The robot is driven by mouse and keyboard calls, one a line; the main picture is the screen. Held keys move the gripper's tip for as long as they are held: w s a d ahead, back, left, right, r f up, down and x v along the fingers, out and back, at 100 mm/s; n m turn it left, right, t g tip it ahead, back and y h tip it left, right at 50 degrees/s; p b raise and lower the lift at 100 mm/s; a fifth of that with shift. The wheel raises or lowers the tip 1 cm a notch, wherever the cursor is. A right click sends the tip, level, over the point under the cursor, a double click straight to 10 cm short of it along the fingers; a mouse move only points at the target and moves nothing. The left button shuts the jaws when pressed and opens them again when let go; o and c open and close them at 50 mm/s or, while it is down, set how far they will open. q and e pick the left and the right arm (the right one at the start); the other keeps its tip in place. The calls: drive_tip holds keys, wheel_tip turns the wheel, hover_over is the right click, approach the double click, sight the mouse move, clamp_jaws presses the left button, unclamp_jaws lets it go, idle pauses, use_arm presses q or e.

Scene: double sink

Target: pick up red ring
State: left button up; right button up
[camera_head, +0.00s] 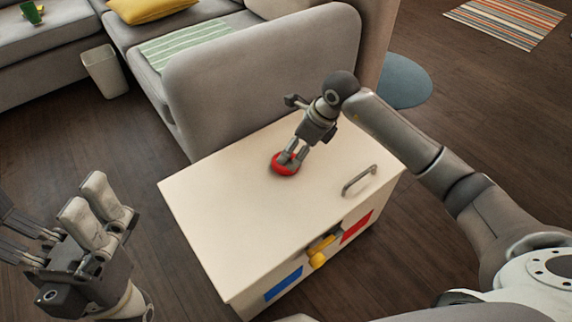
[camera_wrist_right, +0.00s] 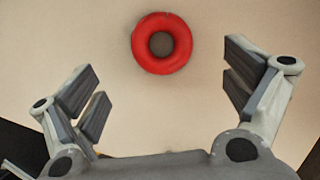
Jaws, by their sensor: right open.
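The red ring (camera_head: 284,170) lies flat on the cream top of a low cabinet (camera_head: 225,200). In the right wrist view the ring (camera_wrist_right: 146,58) is whole, ahead of the fingers and centred between them, with a dark round middle. My right gripper (camera_head: 292,155) points down over the ring and partly covers it in the head view. In the wrist view the right gripper (camera_wrist_right: 165,75) is open, its fingers apart and nothing between them. My left gripper (camera_head: 48,205) is at the lower left of the head view, open and empty, away from the cabinet.
A metal handle (camera_head: 359,180) stands on the cabinet top right of the ring. The front has a yellow knob (camera_head: 318,259), a red panel (camera_head: 356,226) and a blue panel (camera_head: 283,283). A grey sofa (camera_head: 260,75) stands close behind. The cabinet top's left part is clear.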

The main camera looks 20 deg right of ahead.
sight(278, 168)
drive_tip(key=b+x, duration=0.3)
drive_tip(key=x, duration=0.4)
drive_tip(key=shift+d, duration=0.1)
drive_tip(key=shift+w, duration=0.1)
drive_tip(key=shift+c, duration=0.3)
drive_tip(key=c, duration=1)
drive_tip(key=shift+r, duration=0.1)
